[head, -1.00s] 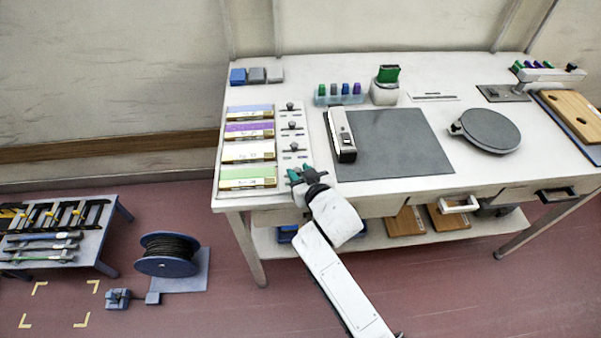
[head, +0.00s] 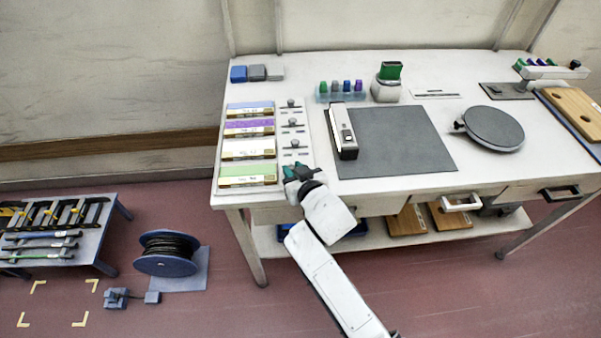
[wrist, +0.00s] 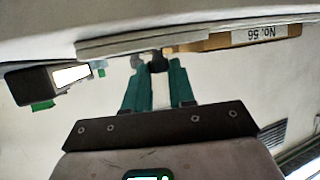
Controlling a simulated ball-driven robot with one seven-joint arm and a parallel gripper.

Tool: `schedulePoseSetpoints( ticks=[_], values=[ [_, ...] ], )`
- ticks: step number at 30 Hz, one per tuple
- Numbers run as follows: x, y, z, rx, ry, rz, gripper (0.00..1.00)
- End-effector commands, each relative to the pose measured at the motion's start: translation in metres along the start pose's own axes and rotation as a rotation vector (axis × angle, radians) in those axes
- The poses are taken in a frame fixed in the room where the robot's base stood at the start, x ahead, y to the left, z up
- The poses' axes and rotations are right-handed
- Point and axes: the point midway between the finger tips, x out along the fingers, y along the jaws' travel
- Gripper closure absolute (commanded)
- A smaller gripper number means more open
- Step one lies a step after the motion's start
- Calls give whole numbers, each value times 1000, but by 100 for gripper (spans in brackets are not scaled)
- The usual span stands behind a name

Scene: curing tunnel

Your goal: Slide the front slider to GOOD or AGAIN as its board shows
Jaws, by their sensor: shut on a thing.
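The front board (head: 248,171), pale green on top with a label strip along its front edge, lies nearest me at the table's left front. My gripper (head: 298,171) is just right of it, low over the slider panel (head: 303,153). In the wrist view, the teal fingers (wrist: 158,75) are shut on the dark knob of the front slider (wrist: 158,62). A board edge marked "No. 56" (wrist: 262,34) shows upside down there. In the head view the gripper hides the front knob and its slot. The slider's words are too small to read.
Behind are white (head: 248,149), purple (head: 248,127) and blue (head: 249,108) boards, with slider knobs to their right. A stapler-like device (head: 342,133) stands right of the gripper on a grey mat (head: 400,150). The white tabletop between panel and mat is narrow.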

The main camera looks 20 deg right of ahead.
Motion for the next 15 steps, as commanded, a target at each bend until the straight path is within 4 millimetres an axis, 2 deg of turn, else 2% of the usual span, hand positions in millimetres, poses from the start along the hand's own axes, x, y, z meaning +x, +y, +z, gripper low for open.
schedulePoseSetpoints(
  ticks=[3,11,12,15],
  values=[
    [3,-9,1,-1,2,-1,100],
    [3,-10,-1,0,2,-4,100],
    [3,-11,-1,0,2,-4,72],
    [2,-11,-2,-1,2,-4,62]
  ],
)
